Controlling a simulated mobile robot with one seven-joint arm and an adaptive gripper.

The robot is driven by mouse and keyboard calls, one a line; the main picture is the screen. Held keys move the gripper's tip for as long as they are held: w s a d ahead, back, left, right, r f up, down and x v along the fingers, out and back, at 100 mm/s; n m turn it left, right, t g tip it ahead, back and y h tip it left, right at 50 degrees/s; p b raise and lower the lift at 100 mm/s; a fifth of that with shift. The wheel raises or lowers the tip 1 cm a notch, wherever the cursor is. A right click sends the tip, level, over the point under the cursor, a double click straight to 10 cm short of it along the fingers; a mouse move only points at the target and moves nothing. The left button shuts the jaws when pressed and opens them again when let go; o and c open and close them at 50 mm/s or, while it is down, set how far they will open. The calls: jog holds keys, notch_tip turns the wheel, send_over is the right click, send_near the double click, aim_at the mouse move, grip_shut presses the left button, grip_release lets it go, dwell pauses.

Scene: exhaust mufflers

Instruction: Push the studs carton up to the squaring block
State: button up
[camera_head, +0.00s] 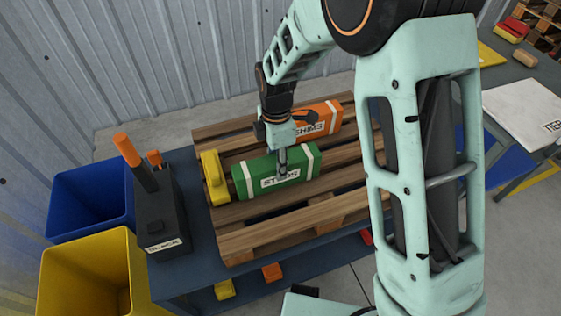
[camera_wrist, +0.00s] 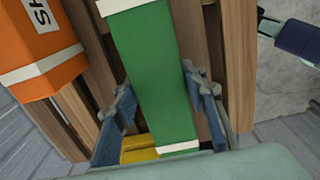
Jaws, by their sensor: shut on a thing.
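The green studs carton (camera_head: 275,182), with white end bands and a "STUDS" label, lies on the wooden pallet. It also fills the middle of the wrist view (camera_wrist: 150,65). The yellow squaring block (camera_head: 214,178) stands at the carton's left end; in the wrist view, yellow (camera_wrist: 138,142) shows beside the carton's near end. The two look very close; I cannot tell whether they touch. My gripper (camera_head: 283,172) points down over the carton and is shut on it, with one finger on each long side in the wrist view (camera_wrist: 160,112). The fingertips are partly hidden in the head view.
An orange shims carton (camera_head: 324,117) lies behind the studs carton on the pallet (camera_head: 245,242). A dark tool holder (camera_head: 160,215) with orange handles stands left of the pallet. Blue (camera_head: 90,200) and yellow (camera_head: 95,275) bins stand further left. The pallet's front boards are clear.

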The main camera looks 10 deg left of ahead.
jog(key=shift+s+a, duration=0.45)
jog(key=shift+a, duration=0.25)
jog(key=o, duration=1.5)
notch_tip(320, 180, up, 12)
jog(key=shift+r, duration=0.1)
